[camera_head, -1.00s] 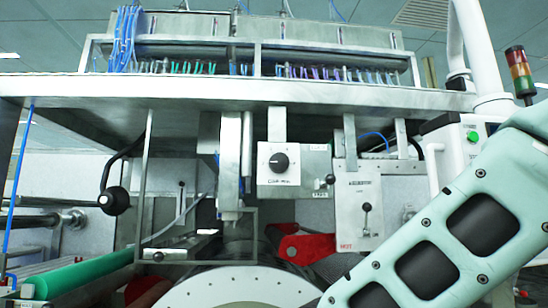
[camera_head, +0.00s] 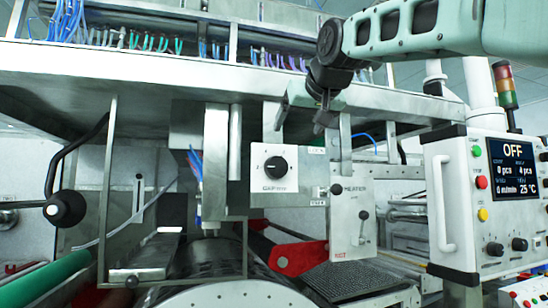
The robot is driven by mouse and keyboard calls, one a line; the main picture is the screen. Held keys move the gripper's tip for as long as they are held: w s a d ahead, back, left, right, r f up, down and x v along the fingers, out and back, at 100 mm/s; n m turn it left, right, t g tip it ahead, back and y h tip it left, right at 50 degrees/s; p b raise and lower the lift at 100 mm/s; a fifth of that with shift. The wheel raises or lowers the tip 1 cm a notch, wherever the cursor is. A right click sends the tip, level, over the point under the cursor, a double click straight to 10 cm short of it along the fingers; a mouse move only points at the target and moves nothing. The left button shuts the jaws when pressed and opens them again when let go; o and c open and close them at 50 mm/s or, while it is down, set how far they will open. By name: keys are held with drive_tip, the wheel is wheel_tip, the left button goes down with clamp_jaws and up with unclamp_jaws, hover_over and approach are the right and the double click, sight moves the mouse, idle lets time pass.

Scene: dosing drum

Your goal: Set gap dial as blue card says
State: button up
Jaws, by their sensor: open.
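The gap dial (camera_head: 276,167) is a black round knob on a white plate marked GAP. A pale pointer mark shows on the knob, but the scale and small print are too small to read. My gripper (camera_head: 304,118) hangs from the arm above and right of the dial, apart from it, in front of the beam's lower edge. It is open, with nothing seen between its fingers. No blue card can be made out in this view.
A HEATER plate (camera_head: 351,218) with a lever stands right of the dial. A control panel (camera_head: 485,205) with a screen reading OFF is at the right. A red arm (camera_head: 297,258) and a large drum (camera_head: 235,293) lie below. A black ball-ended lever (camera_head: 65,209) juts out at left.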

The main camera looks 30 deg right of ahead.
sight(278, 163)
drive_tip(key=p+x, duration=0.6)
drive_tip(key=x, duration=1)
drive_tip(key=shift+w+f, duration=0.2)
drive_tip(key=shift+w, duration=0.05)
drive_tip(key=c, duration=0.9)
